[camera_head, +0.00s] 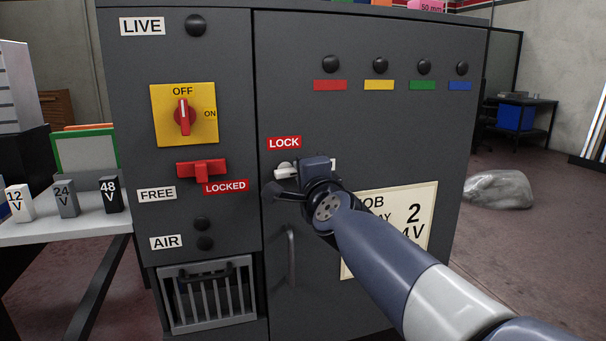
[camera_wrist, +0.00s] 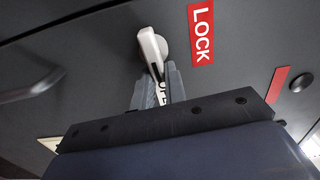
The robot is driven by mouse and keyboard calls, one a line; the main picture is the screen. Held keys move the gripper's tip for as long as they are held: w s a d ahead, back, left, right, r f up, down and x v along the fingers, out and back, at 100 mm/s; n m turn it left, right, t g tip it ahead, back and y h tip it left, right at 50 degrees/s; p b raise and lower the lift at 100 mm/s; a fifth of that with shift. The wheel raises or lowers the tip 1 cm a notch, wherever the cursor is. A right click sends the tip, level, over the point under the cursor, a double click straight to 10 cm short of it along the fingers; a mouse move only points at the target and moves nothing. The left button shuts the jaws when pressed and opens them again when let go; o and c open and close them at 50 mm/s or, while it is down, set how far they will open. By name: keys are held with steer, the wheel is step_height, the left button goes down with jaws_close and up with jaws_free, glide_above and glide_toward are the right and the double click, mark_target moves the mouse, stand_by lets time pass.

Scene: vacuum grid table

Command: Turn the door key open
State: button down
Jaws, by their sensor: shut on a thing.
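The door key (camera_wrist: 153,48) is a pale, light-coloured lever on a round base on the dark grey cabinet door. In the head view the key (camera_head: 283,169) shows just below the red LOCK label (camera_head: 284,142), partly hidden by my gripper. My gripper (camera_wrist: 163,88) is shut on the key's free end in the wrist view. In the head view my gripper (camera_head: 296,178) is against the door front, and my wrist hides its fingertips. A white label beside the key is mostly covered by my gripper.
Left of the door, the panel has a yellow switch (camera_head: 184,114) with its red knob upright at OFF and a red slider (camera_head: 202,168) above a LOCKED label. A door handle (camera_head: 291,256) stands out below my gripper. A job card (camera_head: 420,212) is partly behind my arm.

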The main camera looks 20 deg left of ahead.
steer(key=shift+s+a+f, duration=0.1)
steer(key=shift+a+f, duration=0.15)
steer(key=shift+a, duration=0.05)
steer(key=c, duration=1.4)
jaws_free()
steer(key=shift+s+a, duration=0.1)
steer(key=shift+a, duration=0.05)
steer(key=shift+c, duration=0.2)
steer(key=shift+r, duration=0.15)
steer(key=v, duration=1)
steer(key=shift+s+d+p, duration=0.25)
steer(key=shift+d+p, duration=0.1)
steer(key=shift+d, duration=0.05)
